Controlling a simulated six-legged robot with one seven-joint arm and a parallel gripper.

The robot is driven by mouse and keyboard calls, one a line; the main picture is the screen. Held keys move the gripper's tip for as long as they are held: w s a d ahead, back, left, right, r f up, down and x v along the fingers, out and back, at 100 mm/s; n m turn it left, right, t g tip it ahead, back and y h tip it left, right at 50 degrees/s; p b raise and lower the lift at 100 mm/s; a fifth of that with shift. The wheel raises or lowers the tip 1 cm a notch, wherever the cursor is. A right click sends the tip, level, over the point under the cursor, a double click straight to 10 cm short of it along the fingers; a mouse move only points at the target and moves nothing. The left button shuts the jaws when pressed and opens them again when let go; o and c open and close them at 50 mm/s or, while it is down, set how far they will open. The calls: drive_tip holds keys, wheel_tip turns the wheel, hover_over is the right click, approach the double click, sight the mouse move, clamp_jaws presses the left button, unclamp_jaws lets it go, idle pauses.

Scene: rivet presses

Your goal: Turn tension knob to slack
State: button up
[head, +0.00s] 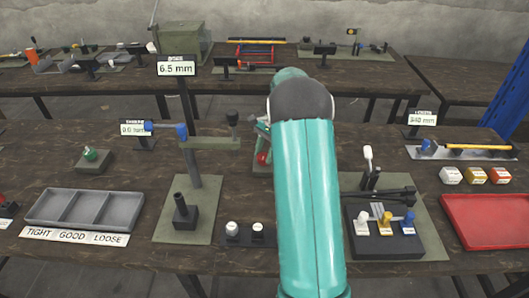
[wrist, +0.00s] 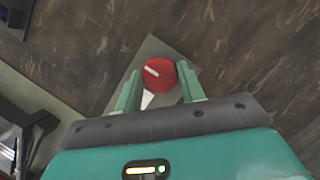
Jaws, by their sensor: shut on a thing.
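The red tension knob (wrist: 158,74) sits on a grey plate (wrist: 150,49) in the wrist view. A short white line on its top lies toward the left and slightly up. A white mark shows on the plate just below the knob; I cannot read any lettering. My gripper (wrist: 160,83) has one teal finger on each side of the knob and is shut on it. In the head view the knob (head: 263,157) shows as a small red patch at the back middle of the front bench, largely hidden by my teal arm.
Left of my arm stands a press (head: 205,145) with a sign reading 6.5 mm (head: 177,69). A green knob (head: 90,154) and a grey sorting tray (head: 67,210) are further left. Right of my arm are a lever fixture (head: 369,166) and a red tray (head: 490,222).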

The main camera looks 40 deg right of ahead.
drive_tip(key=o, duration=1)
drive_tip(key=v, duration=1.4)
drive_tip(key=shift+s+a, duration=0.1)
drive_tip(key=shift+a, duration=0.05)
